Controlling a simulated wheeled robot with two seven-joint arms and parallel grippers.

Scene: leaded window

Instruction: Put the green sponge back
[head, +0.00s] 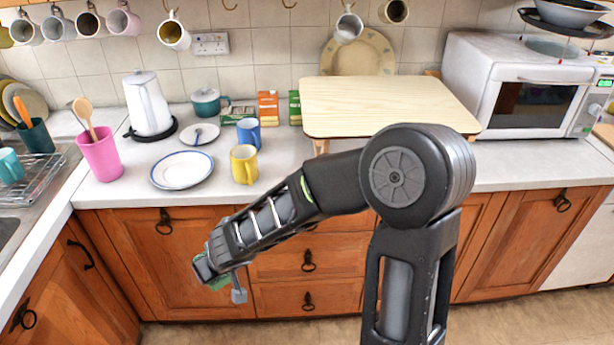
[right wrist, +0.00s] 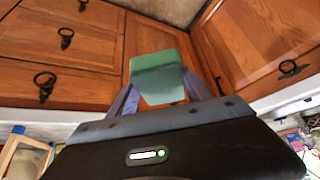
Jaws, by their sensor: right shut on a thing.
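The green sponge (right wrist: 158,72) is held between the two fingers of my right gripper (right wrist: 160,98) in the right wrist view. In the head view my right gripper (head: 226,280) hangs low in front of the wooden cupboard doors, below the counter edge. Only a small green part of the sponge (head: 219,284) shows there, the rest hidden by the gripper. My left gripper is not in view.
Above, the counter holds a pink cup (head: 99,155) with spoons, a white plate (head: 182,170), a yellow mug (head: 244,165) and a blue mug (head: 249,134). A dish rack (head: 40,178) and the sink edge lie at the left. A wooden stand (head: 385,105) and microwave (head: 530,90) are at the right.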

